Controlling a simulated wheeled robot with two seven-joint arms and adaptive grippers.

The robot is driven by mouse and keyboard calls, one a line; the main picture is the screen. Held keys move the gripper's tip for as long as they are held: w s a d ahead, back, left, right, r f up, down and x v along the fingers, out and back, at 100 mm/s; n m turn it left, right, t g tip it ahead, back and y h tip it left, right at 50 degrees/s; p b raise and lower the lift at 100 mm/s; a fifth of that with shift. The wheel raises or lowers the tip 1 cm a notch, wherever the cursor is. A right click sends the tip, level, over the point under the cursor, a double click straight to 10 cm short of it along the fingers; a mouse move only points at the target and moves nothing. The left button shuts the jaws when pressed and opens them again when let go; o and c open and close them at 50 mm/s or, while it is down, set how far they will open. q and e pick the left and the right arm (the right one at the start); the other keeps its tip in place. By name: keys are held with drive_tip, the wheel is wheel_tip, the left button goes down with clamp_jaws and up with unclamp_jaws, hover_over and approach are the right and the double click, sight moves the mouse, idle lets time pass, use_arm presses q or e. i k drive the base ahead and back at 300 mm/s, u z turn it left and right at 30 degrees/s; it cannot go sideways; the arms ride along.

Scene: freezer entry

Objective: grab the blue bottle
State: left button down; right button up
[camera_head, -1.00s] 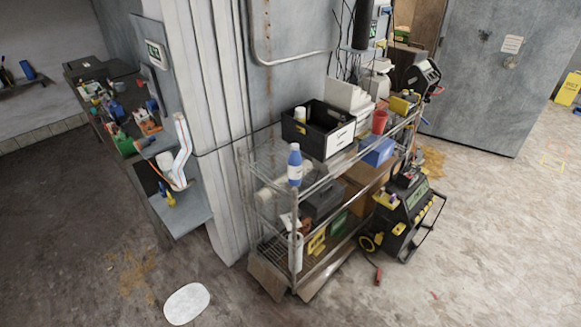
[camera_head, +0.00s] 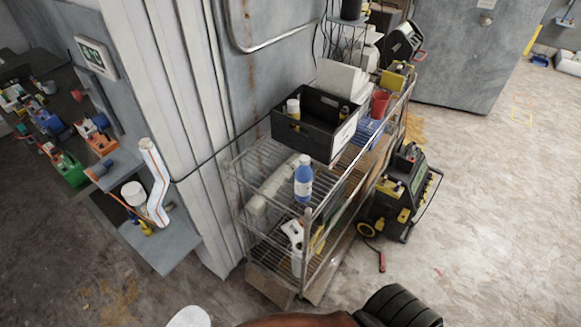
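The blue bottle (camera_head: 303,184) has a white label and a white cap. It stands upright on the top wire shelf of the metal rack (camera_head: 262,166), at the near corner. Nothing is touching it. Neither of my grippers shows in the head view.
A black crate (camera_head: 296,133) holding a few items stands behind the bottle, with a red cup (camera_head: 380,104) further back. A grey wall panel (camera_head: 187,80) rises left of the rack. A black and yellow machine (camera_head: 398,195) stands right of it. The floor at right is open.

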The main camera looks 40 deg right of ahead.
sight(304, 173)
drive_tip(key=z, duration=0.35)
drive_tip(key=i, duration=0.75)
drive_tip(key=z, duration=1.2)
drive_tip(key=i, duration=0.55)
drive_tip(key=z, duration=0.45)
